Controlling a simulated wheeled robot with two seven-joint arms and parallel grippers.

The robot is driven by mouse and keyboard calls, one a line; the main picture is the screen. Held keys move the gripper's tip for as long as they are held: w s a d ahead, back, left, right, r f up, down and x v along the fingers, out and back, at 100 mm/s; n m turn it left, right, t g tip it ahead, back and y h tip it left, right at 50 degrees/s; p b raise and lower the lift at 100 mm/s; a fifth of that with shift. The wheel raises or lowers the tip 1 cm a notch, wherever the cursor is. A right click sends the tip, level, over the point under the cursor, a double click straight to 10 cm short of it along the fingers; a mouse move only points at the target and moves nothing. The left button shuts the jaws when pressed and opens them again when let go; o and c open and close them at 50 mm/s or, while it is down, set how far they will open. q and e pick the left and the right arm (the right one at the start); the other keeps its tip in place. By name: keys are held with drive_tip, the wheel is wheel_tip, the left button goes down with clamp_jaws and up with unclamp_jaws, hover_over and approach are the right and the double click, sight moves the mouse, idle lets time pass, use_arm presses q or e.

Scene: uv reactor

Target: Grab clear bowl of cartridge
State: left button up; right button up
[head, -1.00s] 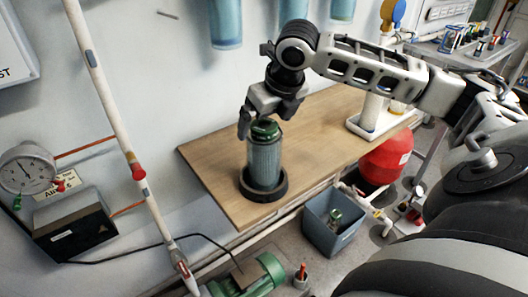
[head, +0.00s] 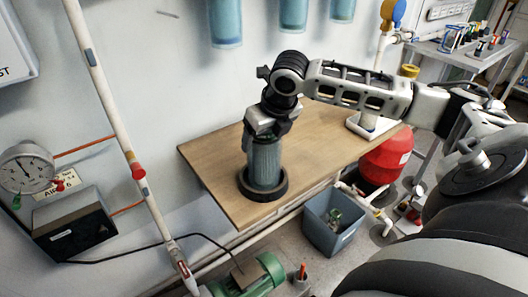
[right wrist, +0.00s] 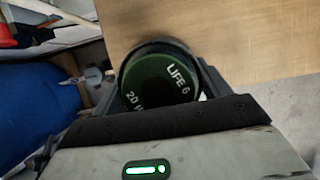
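The cartridge stands upright on the wooden bench, its clear bluish bowl (head: 264,165) seated in a black ring base (head: 262,186). My right gripper (head: 256,141) has come down from above over its top, with a finger on each side of the upper part. In the right wrist view the dark green cap (right wrist: 160,82) with white lettering sits between the two fingers (right wrist: 162,95). The fingers look spread around it, with a thin gap at the right; any contact lower down is hidden. The cap is hidden in the head view. My left gripper is not in view.
The wooden bench (head: 217,180) is mostly bare around the cartridge. Blue clear housings (head: 225,22) hang on the wall above. A grey bin (head: 325,228) and a red vessel (head: 385,157) stand beyond the bench's front edge. A white slanted pipe (head: 105,95) rises at the left.

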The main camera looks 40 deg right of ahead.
drive_tip(key=shift+r, duration=0.1)
drive_tip(key=shift+c, duration=1.2)
